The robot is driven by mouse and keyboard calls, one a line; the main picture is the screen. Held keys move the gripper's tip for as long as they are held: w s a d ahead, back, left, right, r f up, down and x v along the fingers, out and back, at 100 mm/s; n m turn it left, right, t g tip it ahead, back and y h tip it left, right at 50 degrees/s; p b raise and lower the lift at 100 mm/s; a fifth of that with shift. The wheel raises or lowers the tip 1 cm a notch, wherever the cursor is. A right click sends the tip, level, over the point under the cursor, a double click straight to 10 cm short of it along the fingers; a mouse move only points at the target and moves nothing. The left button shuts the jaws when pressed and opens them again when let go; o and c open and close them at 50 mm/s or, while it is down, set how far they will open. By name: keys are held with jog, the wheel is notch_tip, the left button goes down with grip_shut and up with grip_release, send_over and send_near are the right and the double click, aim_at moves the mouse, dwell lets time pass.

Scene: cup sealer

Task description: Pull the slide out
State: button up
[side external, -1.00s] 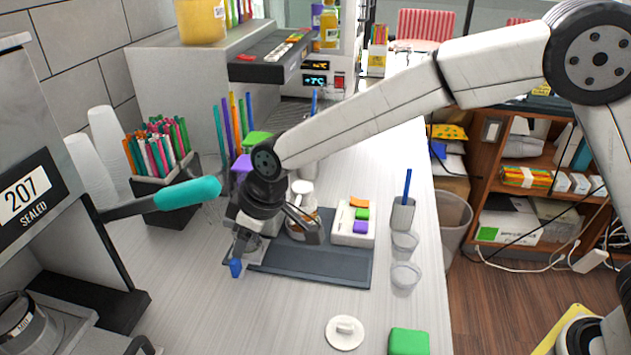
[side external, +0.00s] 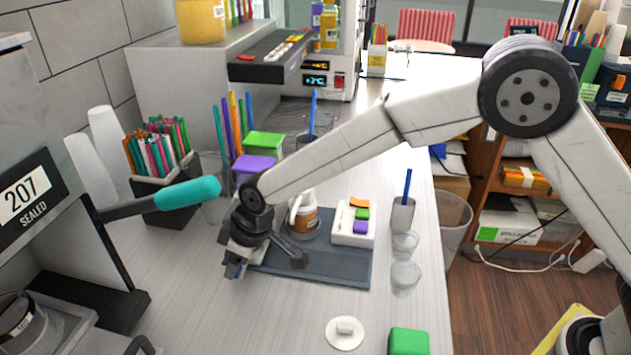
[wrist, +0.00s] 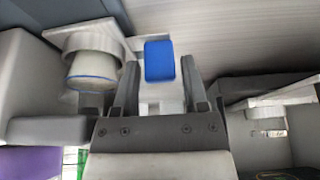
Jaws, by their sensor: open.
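A blue tab (wrist: 160,61) on a pale bar, which looks like the slide's end, stands between the fingers of my gripper (wrist: 161,88) in the wrist view. The fingers are open, one on each side, with a visible gap on the left; contact on the right is hard to tell. The slide's body is mostly hidden by my gripper.
The sealer's turquoise lever (side external: 188,194) reaches out left of my gripper. A mug (side external: 304,222) and a white block tray (side external: 353,237) stand right of it. A white lid (side external: 345,333) and green block (side external: 408,341) lie in front.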

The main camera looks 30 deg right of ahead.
jog(key=shift+w+a+f, duration=0.15)
jog(key=shift+f, duration=0.35)
grip_shut()
dwell(1.3)
